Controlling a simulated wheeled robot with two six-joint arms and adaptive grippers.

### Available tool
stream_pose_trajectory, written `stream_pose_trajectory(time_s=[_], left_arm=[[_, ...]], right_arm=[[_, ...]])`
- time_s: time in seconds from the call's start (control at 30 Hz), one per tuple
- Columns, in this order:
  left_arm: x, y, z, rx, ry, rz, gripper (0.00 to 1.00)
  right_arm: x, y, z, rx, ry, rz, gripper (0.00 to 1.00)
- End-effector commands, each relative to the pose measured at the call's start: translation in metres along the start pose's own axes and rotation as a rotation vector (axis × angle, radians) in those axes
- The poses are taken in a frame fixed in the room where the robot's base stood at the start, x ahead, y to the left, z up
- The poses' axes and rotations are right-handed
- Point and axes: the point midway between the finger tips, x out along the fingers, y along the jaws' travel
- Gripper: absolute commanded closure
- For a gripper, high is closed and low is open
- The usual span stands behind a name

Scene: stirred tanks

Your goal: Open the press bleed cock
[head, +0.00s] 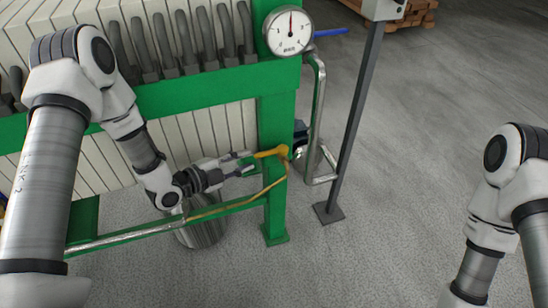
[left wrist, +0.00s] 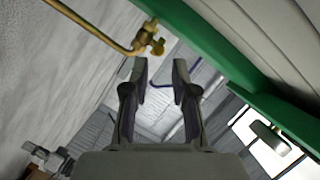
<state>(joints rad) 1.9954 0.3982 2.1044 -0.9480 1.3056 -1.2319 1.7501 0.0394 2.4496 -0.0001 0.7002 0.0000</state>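The bleed cock (head: 284,151) is a small yellow-brass fitting on the green post of the press, with a yellow lever (head: 268,153) pointing left. A thin brass pipe (head: 262,190) curves down from it. In the left wrist view the brass cock (left wrist: 150,40) shows above and just beyond the fingertips. My left gripper (head: 245,163) is left of the lever, its fingers apart, with nothing seen between them; the open fingers also show in the left wrist view (left wrist: 158,75). Whether a fingertip touches the lever I cannot tell. My right gripper is outside the frame.
A green press frame (head: 190,90) holds pale plates (head: 215,130). A round gauge (head: 290,31) sits above the cock. A steel pipe (head: 318,115) and a dark post (head: 357,110) stand to its right. A metal bucket (head: 202,232) is below. Floor at centre right is clear.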

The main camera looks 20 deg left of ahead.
Motion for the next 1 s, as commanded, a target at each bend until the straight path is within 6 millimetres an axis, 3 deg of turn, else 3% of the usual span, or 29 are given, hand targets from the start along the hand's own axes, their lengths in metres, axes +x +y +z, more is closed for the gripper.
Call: stream_pose_trajectory(time_s=[0.3, 0.4, 0.67, 0.73, 0.77, 1.0], left_arm=[[0.058, 0.004, 0.000, 0.002, 0.002, 0.006, 0.73], [0.069, 0.003, -0.001, 0.000, 0.001, 0.005, 0.73], [0.072, 0.002, -0.001, -0.004, -0.001, 0.005, 0.73], [0.072, 0.002, -0.001, -0.004, -0.001, 0.005, 0.94], [0.072, 0.002, -0.001, -0.004, -0.001, 0.005, 1.00], [0.072, 0.002, -0.001, -0.004, -0.002, 0.005, 1.00]], right_arm=[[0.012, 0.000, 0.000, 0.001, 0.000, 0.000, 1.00], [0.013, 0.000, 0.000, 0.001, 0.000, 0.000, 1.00], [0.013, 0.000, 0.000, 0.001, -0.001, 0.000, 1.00], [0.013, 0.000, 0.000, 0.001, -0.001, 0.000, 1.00], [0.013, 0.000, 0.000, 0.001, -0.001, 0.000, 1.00], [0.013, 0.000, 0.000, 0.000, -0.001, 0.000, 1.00]])
